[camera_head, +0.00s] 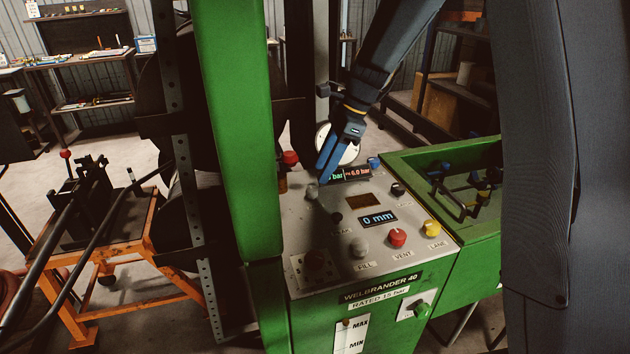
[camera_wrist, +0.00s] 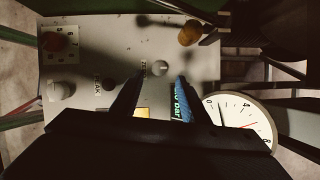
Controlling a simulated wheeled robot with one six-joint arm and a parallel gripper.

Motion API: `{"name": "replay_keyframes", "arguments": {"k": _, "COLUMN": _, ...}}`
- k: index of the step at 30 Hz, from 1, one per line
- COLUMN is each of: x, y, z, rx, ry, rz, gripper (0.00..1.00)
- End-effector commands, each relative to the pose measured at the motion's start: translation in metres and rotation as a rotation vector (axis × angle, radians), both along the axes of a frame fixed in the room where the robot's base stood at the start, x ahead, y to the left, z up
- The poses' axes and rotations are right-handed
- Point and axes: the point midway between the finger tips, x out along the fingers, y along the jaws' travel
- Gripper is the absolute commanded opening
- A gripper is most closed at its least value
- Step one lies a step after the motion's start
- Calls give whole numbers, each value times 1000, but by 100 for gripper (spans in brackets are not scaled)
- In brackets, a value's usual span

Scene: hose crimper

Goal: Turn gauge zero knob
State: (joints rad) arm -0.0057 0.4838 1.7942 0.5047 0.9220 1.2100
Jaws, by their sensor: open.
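A small round grey knob (camera_head: 312,191) stands on the grey control panel (camera_head: 291,222), near its back left. In the wrist view this knob (camera_wrist: 160,68) lies just ahead of and between my fingertips, with a line across its face.
A red-topped control (camera_head: 290,158) stands behind the knob. Red (camera_head: 397,237) and yellow (camera_head: 431,228) buttons and a lit "0 mm" display (camera_head: 378,218) are nearer the front. A green post (camera_head: 237,130) rises left of the panel; a green tray (camera_head: 420,158) adjoins it on the right.

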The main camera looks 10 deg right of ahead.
Motion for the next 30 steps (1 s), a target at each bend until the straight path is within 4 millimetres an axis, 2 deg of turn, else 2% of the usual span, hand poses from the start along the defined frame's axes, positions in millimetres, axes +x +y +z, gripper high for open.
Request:
{"name": "replay_keyframes", "arguments": {"k": 6, "x": -2, "y": 15, "z": -32, "rx": -1, "ry": 3, "rz": 6, "gripper": 41}}
{"name": "replay_keyframes", "arguments": {"k": 12, "x": -1, "y": 22, "z": -52, "rx": -2, "ry": 0, "rz": 4, "gripper": 41}}
{"name": "replay_keyframes", "arguments": {"k": 23, "x": -1, "y": 22, "z": -58, "rx": -2, "ry": -2, "rz": 2, "gripper": 41}}
{"name": "replay_keyframes", "arguments": {"k": 30, "x": -1, "y": 22, "z": -58, "rx": -2, "ry": -2, "rz": 2, "gripper": 2}}
